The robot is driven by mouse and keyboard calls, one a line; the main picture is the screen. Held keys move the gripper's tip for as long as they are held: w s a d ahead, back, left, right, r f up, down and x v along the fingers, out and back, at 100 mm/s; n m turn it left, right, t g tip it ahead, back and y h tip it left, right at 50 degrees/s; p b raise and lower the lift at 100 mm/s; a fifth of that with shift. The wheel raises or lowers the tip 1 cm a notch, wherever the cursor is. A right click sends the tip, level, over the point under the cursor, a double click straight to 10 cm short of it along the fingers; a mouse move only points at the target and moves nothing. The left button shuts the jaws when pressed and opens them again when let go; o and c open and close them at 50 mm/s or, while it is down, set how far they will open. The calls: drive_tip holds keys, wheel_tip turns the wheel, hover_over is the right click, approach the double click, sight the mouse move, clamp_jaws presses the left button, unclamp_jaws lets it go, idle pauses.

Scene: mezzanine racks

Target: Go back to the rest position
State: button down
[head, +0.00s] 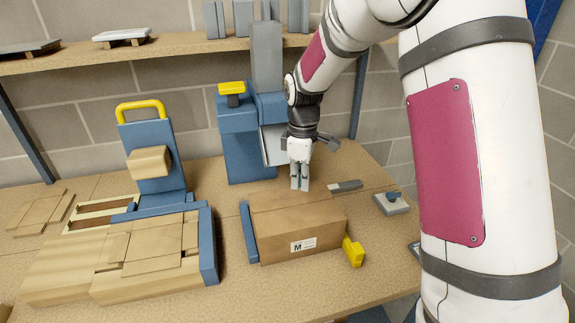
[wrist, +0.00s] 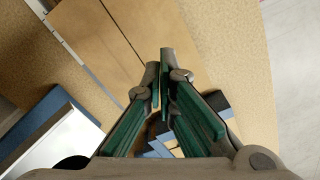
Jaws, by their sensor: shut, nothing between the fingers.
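My gripper (head: 300,184) points down just above the top of a closed cardboard box (head: 285,232) with a white label marked M. In the head view its fingers are close together, and I cannot tell if the tips touch the box. In the wrist view the green-padded fingers (wrist: 165,72) meet with nothing between them. The box top (wrist: 95,35) fills the upper left of the wrist view. My arm comes in from the upper right of the head view.
A blue stand (head: 240,140) with a yellow top is behind the box. A blue block (head: 247,232) and a yellow block (head: 353,251) flank the box. A shelf (head: 180,45) runs above.

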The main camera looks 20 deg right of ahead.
drive_tip(key=shift+r, duration=0.1)
drive_tip(key=s+r+m+t+b, duration=0.3)
drive_tip(key=s+r+m, duration=0.5)
drive_tip(key=s+r, duration=0.85)
drive_tip(key=s+m+t, duration=0.2)
drive_tip(key=s+m, duration=0.2)
drive_tip(key=s, duration=0.4)
drive_tip(key=shift+s+f+t, duration=0.3)
drive_tip(key=shift+f, duration=0.05)
